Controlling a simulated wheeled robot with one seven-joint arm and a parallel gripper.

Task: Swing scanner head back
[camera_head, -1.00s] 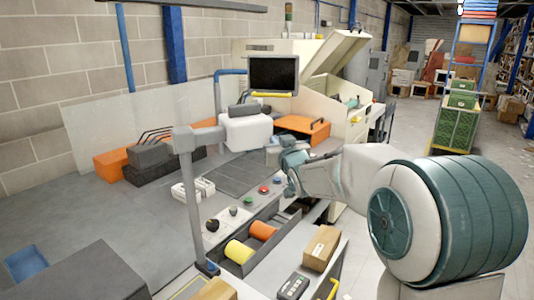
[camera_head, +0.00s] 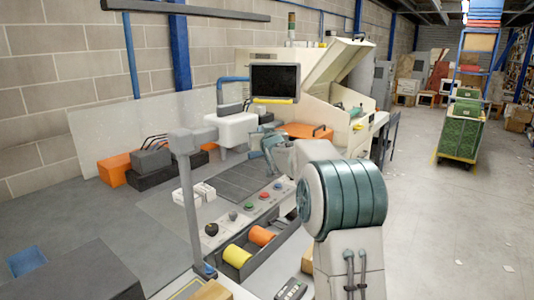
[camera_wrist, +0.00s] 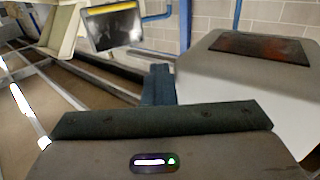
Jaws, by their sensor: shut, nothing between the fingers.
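The scanner head (camera_head: 232,129) is a white box on a short grey arm at the top of an upright grey post (camera_head: 193,200), above the bench. In the wrist view the scanner head (camera_wrist: 225,75) fills the right side, with a dark reddish window on one face. My gripper (camera_head: 265,138) is at the head's right side in the head view. In the wrist view my gripper (camera_wrist: 160,75) is shut and empty, its tips close to the head's left edge. I cannot tell whether they touch it.
A monitor (camera_head: 275,80) hangs behind the gripper. Orange cases (camera_head: 305,131) and (camera_head: 117,170) lie on the bench. Coloured buttons (camera_head: 248,206) and a tray (camera_head: 232,266) with yellow and orange rolls are below. A green crate trolley (camera_head: 460,135) stands right on open floor.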

